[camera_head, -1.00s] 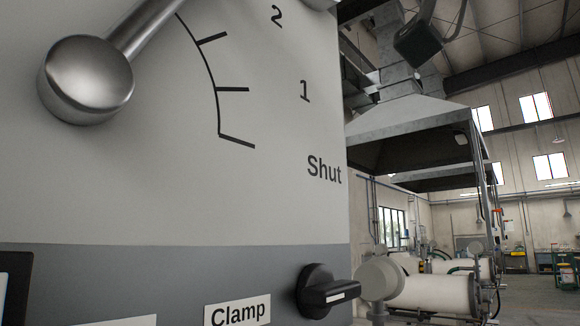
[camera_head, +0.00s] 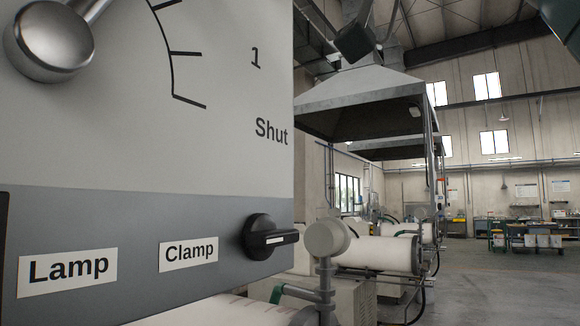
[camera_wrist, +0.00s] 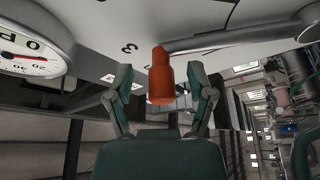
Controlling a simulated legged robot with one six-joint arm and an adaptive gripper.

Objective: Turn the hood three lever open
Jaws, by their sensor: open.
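The hood lever's metal hub (camera_head: 50,42) is at the upper left of the panel in the head view, its rod rising to the right out of frame. The scale beside it shows "1" and "Shut". In the wrist view the lever's metal rod (camera_wrist: 235,38) crosses the top and ends in an orange grip (camera_wrist: 161,80). A "3" is printed near the grip. My gripper (camera_wrist: 161,92) is open, with one green finger on each side of the grip in the picture. Gaps show on both sides. I cannot tell how deep the grip sits between the fingers.
A round gauge (camera_wrist: 32,45) is at the upper left of the wrist view. Below the scale are a "Lamp" label (camera_head: 68,271), a "Clamp" label (camera_head: 188,253) and a black knob (camera_head: 270,238). Extraction hoods (camera_head: 370,95) and white drums (camera_head: 375,255) stand behind. Open floor lies at right.

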